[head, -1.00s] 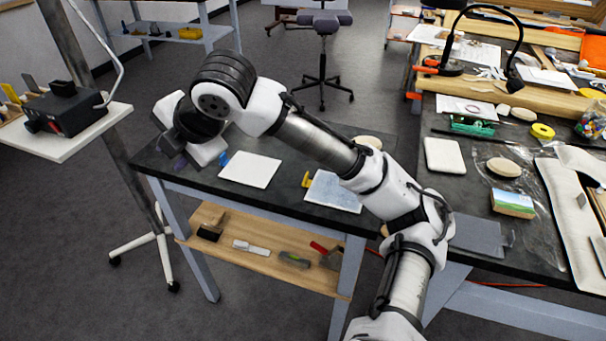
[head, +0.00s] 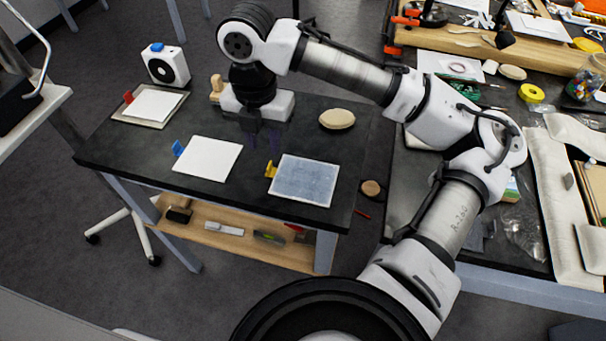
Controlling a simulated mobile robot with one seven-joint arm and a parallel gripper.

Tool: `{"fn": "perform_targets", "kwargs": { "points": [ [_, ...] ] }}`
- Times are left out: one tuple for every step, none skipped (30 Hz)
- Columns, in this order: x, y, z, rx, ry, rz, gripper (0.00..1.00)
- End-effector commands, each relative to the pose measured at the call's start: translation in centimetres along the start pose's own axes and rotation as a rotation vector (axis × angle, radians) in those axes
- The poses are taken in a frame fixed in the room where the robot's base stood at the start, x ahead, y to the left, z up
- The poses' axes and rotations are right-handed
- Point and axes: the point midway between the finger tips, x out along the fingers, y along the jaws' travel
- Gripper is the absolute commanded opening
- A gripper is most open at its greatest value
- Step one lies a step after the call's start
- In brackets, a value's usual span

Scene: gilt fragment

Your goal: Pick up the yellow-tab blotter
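The yellow-tab blotter is a flat blue-grey pad (head: 304,182) with a pale edge, lying on the dark side table. Its yellow tab (head: 271,170) stands at its left edge. My gripper (head: 263,138) points down behind and left of the pad, above the table. Its dark fingers look spread apart with nothing between them, though they blend into the black top. A white pad (head: 208,158) with a blue tab (head: 178,148) lies left of the yellow-tab one. Another white pad (head: 156,105) with a red tab (head: 128,97) lies at the back left.
A beige oval stone (head: 337,119) lies behind the blue-grey pad. A wooden peg-like object (head: 216,88) stands beside my gripper, and a white box with a black dial (head: 167,66) stands at the back. A cluttered workbench is on the right. The table's front strip is clear.

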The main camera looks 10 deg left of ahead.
Motion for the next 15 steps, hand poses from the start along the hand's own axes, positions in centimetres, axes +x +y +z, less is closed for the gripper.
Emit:
{"fn": "perform_targets", "kwargs": {
  "points": [
    [0.7, 0.0, 0.0, 0.000, 0.002, -0.001, 0.29],
    [1.0, 0.0, 0.0, 0.000, 0.002, -0.001, 0.29],
    [1.3, 0.0, 0.0, 0.000, 0.001, 0.000, 0.29],
    [1.5, 0.0, 0.0, 0.000, 0.000, 0.000, 0.29],
    [1.7, 0.0, 0.0, 0.000, 0.000, 0.000, 0.29],
    [1.8, 0.0, 0.0, 0.000, 0.000, 0.000, 0.29],
    [2.0, -0.1, 0.0, 0.000, 0.000, 0.000, 0.29],
    [2.2, -0.1, 0.0, 0.000, 0.001, 0.000, 0.29],
    [2.6, -0.1, 0.0, 0.000, 0.001, -0.001, 0.29],
    [2.9, -0.2, 0.1, 0.001, 0.000, -0.001, 0.29],
    [3.4, -0.3, 0.1, 0.001, 0.001, -0.002, 0.29],
    [3.9, -0.3, 0.1, 0.001, 0.001, -0.001, 0.29],
    [4.4, -0.4, 0.2, 0.002, 0.001, -0.002, 0.29],
    [4.8, -0.5, 0.2, 0.002, 0.001, -0.001, 0.29],
    [5.5, -0.4, 0.2, 0.001, 0.002, -0.001, 0.29]
  ]
}}
